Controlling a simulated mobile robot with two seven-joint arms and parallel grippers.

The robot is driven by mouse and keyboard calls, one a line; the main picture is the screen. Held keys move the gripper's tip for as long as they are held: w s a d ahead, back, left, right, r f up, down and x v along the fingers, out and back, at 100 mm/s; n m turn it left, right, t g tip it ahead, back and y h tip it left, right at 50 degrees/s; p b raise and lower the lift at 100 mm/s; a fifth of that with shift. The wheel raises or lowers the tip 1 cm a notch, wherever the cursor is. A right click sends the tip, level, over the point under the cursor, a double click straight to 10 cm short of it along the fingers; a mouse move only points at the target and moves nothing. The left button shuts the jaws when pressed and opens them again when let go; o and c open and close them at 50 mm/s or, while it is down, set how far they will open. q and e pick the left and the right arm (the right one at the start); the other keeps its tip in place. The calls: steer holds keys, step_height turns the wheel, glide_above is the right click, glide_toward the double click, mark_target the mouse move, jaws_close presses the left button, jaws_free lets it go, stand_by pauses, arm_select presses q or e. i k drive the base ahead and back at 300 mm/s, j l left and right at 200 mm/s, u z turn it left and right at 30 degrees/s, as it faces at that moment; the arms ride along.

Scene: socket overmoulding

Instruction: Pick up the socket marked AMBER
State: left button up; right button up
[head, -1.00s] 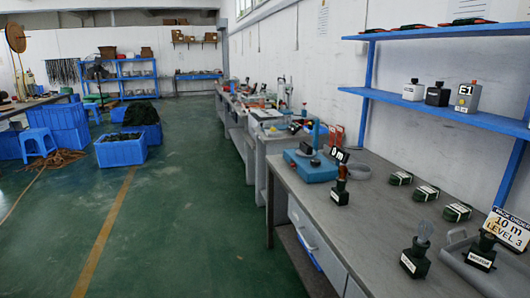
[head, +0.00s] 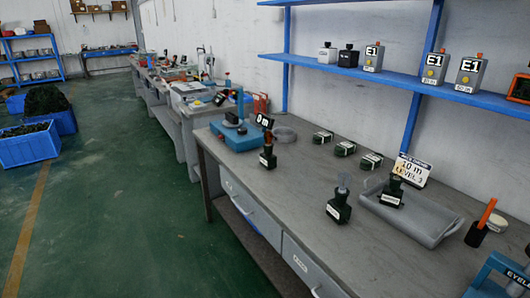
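Several small dark sockets with pale labels stand on the grey bench, and the word AMBER cannot be read on any of them. One with a reddish-brown stem (head: 267,157) stands at the bench's left edge, by the "0 m" sign. One with a clear, pale top (head: 339,208) stands near the front edge. One (head: 392,192) stands in a shallow grey tray (head: 425,232). One with an orange rod (head: 478,232) stands right of the tray; its label is not visible. Neither of my grippers is in view.
Several dark green packs (head: 345,148) lie along the wall side. A blue device (head: 237,135) sits at the far end. A blue shelf (head: 400,77) carries E1 boxes. Green floor lies open at left.

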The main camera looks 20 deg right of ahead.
mark_target(267, 161)
steer(key=i+j+z, duration=0.15)
steer(key=z, duration=0.3)
steer(key=i+j+z, duration=0.2)
steer(key=z, duration=0.25)
steer(key=i+j+z, duration=0.15)
steer(key=j, duration=0.25)
steer(key=i+j+z, duration=0.2)
steer(key=j, duration=0.25)
steer(key=i+j, duration=0.25)
steer(key=j, duration=0.15)
steer(key=i+j, duration=0.25)
steer(key=j, duration=0.2)
steer(key=l+z, duration=0.05)
